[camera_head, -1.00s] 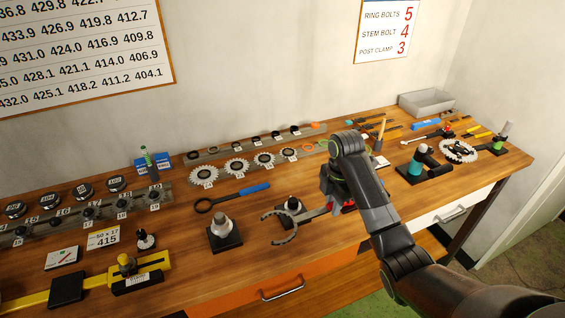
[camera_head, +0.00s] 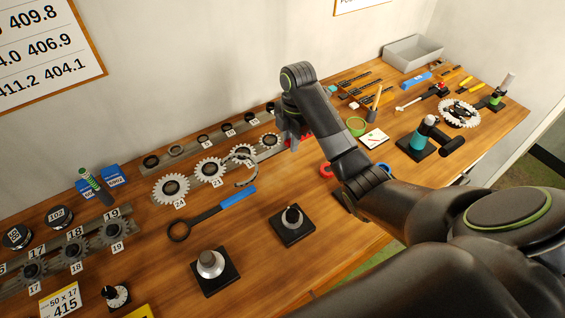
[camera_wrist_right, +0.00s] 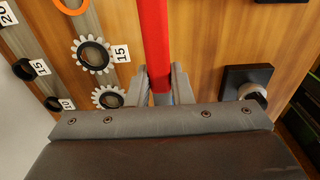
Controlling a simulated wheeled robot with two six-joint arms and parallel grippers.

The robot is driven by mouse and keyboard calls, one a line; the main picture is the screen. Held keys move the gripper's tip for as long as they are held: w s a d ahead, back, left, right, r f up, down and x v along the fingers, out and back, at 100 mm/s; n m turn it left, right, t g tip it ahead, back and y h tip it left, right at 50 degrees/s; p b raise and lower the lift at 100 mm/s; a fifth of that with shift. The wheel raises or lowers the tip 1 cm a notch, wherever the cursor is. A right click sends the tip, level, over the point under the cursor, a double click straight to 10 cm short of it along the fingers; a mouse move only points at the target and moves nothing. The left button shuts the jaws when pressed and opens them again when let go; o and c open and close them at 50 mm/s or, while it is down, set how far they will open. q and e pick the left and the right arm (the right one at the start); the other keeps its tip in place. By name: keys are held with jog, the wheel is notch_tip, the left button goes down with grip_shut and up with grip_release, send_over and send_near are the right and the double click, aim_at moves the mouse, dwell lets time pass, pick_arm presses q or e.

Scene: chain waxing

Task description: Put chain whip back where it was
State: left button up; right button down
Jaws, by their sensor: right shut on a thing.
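The chain whip has a red handle (camera_wrist_right: 155,40) and a grey curved hook (camera_head: 247,178). My right gripper (camera_head: 290,132) is shut on it near the back of the bench. In the right wrist view my right gripper (camera_wrist_right: 160,88) has a finger on each side of the handle, which runs away toward the top. In the head view most of the handle is hidden behind the gripper and arm. The hook shows just left of the gripper, in front of the sprocket row; its height above the bench is unclear. My left gripper is not in view.
Sprockets (camera_head: 171,189) stand along a grey rack at the wall. A blue-handled ring tool (camera_head: 238,197) lies in front of them. Two black-based stands, one with a silver cone (camera_head: 211,263) and one dark (camera_head: 292,217), are nearer the front. A grey bin (camera_head: 413,54) is at the back right.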

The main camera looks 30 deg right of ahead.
jog(key=b, duration=0.4)
send_over(289, 168)
notch_tip(289, 168, down, 5)
jog(key=shift+d+f, duration=0.1)
jog(key=shift+d, duration=0.05)
jog(key=shift+w+f+b, duration=0.1)
jog(key=shift+f+b, duration=0.15)
jog(key=shift+b, duration=0.15)
jog(key=shift+f, duration=0.2)
jog(key=shift+f+b, duration=0.35)
jog(key=shift+b, duration=0.3)
notch_tip(289, 168, down, 2)
jog(key=shift+f, duration=0.15)
